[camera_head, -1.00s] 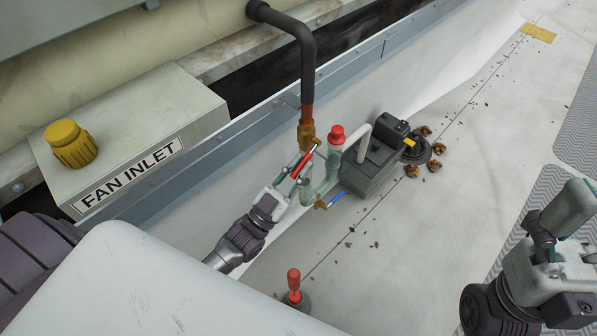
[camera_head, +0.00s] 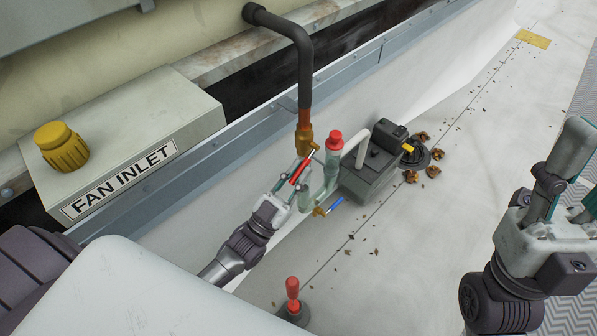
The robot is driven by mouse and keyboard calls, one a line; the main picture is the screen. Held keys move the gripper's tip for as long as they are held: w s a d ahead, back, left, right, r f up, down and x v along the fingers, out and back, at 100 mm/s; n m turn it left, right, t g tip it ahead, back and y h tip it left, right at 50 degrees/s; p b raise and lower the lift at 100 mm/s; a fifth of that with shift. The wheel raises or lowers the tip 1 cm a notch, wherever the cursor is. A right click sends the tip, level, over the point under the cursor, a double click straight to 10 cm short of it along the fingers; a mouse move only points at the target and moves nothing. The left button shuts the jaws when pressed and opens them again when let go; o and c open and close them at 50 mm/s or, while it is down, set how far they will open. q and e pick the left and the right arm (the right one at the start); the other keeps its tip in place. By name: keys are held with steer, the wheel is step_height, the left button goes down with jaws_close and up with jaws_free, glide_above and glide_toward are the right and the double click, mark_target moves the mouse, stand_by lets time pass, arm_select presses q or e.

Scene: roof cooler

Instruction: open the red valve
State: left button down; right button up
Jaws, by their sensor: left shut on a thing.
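The red valve handle (camera_head: 300,170) is a short red lever, slanted, just below the brass fitting (camera_head: 304,139) at the foot of the dark pipe. My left gripper (camera_head: 293,177) is shut on the red handle, with its fingers around the lever. The fingertips partly hide the handle and the valve body behind it. My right gripper (camera_head: 570,185) is at the right edge, raised, far from the valve. Its fingers point up and appear apart, with nothing seen between them.
A blue lever (camera_head: 336,205) on a second brass valve sits just below right. A green pipe with a red cap (camera_head: 334,141) and a grey pump box (camera_head: 372,165) stand close by. A red-handled tool (camera_head: 292,290) stands in front. Dry leaves (camera_head: 421,136) lie right of the pump.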

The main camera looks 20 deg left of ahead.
steer(key=w+a+f+g, duration=0.1)
steer(key=w+a+g, duration=0.1)
steer(key=a, duration=0.1)
steer(key=w+a+f+n+g, duration=0.1)
steer(key=w+a+g, duration=0.1)
steer(key=a, duration=0.1)
steer(key=w+a+f+n+g, duration=0.1)
steer(key=w+a+g, duration=0.1)
steer(key=a+g, duration=0.1)
steer(key=shift+w+a+f+y, duration=0.2)
steer(key=shift+a+f+y, duration=0.1)
steer(key=shift+a, duration=0.3)
jaws_close()
steer(key=n+g+h, duration=0.7)
steer(key=n+g, duration=0.1)
steer(key=g, duration=0.5)
glide_above(299, 174)
steer(key=s, duration=0.4)
step_height(299, 174, down, 26)
steer(key=shift+w+d+f, duration=0.2)
steer(key=shift+w+f, duration=0.45)
steer(key=shift+f, duration=0.25)
steer(key=shift+w+d+f, duration=0.15)
steer(key=shift+w+f, duration=0.45)
steer(key=shift+f, duration=0.25)
